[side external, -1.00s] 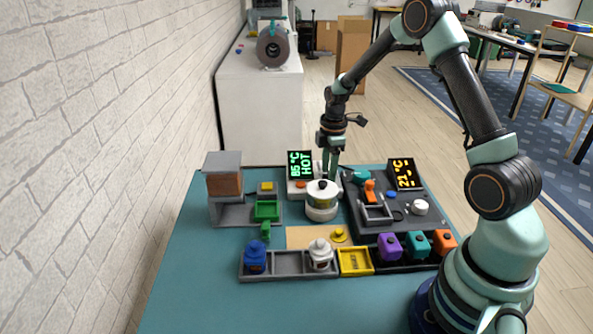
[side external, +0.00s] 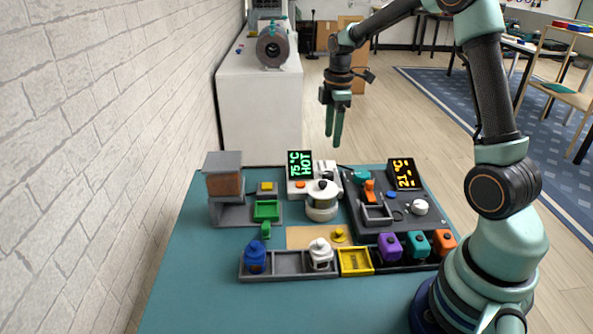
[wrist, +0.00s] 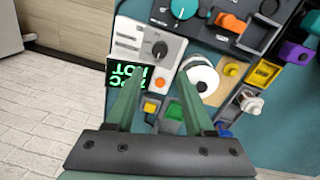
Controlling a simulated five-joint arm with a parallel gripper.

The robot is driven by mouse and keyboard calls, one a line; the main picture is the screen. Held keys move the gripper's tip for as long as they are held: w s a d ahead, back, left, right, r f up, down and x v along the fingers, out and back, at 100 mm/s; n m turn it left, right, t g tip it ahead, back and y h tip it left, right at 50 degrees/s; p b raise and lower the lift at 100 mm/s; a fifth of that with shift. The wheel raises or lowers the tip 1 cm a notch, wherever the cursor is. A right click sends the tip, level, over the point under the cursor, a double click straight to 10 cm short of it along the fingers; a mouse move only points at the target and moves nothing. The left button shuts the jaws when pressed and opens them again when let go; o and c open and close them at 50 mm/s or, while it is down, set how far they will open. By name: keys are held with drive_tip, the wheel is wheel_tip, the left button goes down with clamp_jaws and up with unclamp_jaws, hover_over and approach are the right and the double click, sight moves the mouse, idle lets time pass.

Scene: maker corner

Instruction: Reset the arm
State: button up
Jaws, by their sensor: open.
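My gripper (side external: 334,135) is open and empty, raised in the air above the back of the teal table (side external: 190,290). Its two green fingers point down. In the wrist view my gripper (wrist: 152,95) shows its fingers spread apart, with the table things well below. The white pot with a black knob (side external: 321,200) stands on the table below the fingers, beside the white unit whose green display (side external: 300,164) reads 75 °C HOT. The pot also shows in the wrist view (wrist: 201,78).
A grey station with an orange display (side external: 404,173) reading 21 °C stands at the right. A front row holds a blue jar (side external: 255,257), a white jar (side external: 320,255), a yellow bin (side external: 356,262) and a purple block (side external: 389,247). A grey dispenser (side external: 223,160) stands at the left.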

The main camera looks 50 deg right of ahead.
drive_tip(key=shift+r, duration=0.25)
drive_tip(key=s+a+r+m+t, duration=0.2)
drive_tip(key=s+a+r+m, duration=0.2)
drive_tip(key=s+a, duration=0.3)
drive_tip(key=s+a+r+m+t, duration=0.3)
drive_tip(key=s+a+r+m, duration=0.2)
drive_tip(key=a, duration=0.5)
drive_tip(key=shift+s+a+m, duration=0.2)
drive_tip(key=shift+s+m, duration=0.75)
drive_tip(key=shift+m, duration=0.25)
